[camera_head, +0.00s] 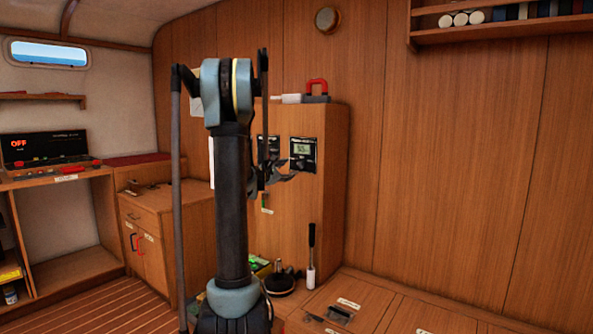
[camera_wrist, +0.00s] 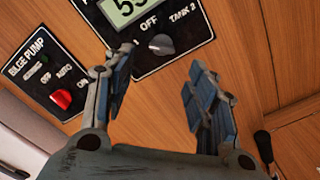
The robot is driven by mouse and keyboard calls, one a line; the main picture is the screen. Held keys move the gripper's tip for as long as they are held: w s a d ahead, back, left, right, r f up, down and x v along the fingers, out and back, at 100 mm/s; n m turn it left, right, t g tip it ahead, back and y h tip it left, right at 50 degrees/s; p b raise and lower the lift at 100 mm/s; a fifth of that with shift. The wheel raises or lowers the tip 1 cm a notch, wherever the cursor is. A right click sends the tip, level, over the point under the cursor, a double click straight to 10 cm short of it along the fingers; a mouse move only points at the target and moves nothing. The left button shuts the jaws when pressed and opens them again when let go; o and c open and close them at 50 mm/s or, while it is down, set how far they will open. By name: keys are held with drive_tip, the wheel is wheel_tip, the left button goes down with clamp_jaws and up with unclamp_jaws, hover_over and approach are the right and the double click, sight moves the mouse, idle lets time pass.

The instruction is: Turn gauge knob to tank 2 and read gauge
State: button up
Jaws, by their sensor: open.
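The black gauge panel (camera_wrist: 192,22) is on the wooden cabinet front; in the head view, the gauge panel (camera_head: 313,153) is just beyond my arm. Its grey display (camera_wrist: 122,10) is cut off at the top of the wrist view, with digits only partly visible. The grey gauge knob (camera_wrist: 161,44) sits below the labels OFF and TANK 2; I cannot tell which mark it points to. My gripper (camera_wrist: 160,60) is open and empty, its fingers to either side below the knob and seemingly apart from it. My gripper (camera_head: 287,172) also shows before the cabinet.
The bilge pump panel (camera_wrist: 42,70) with a red knob (camera_wrist: 61,98) is left of the gauge panel. A black-handled lever (camera_head: 311,245) stands near the cabinet foot.

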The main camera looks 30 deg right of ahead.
sight(300, 165)
drive_tip(key=x, duration=0.7)
drive_tip(key=shift+w+d, duration=0.1)
drive_tip(key=shift+d, duration=0.25)
drive_tip(key=shift+c, duration=0.6)
drive_tip(key=c, duration=0.9)
drive_tip(key=shift+w, duration=0.1)
drive_tip(key=shift+c, duration=0.3)
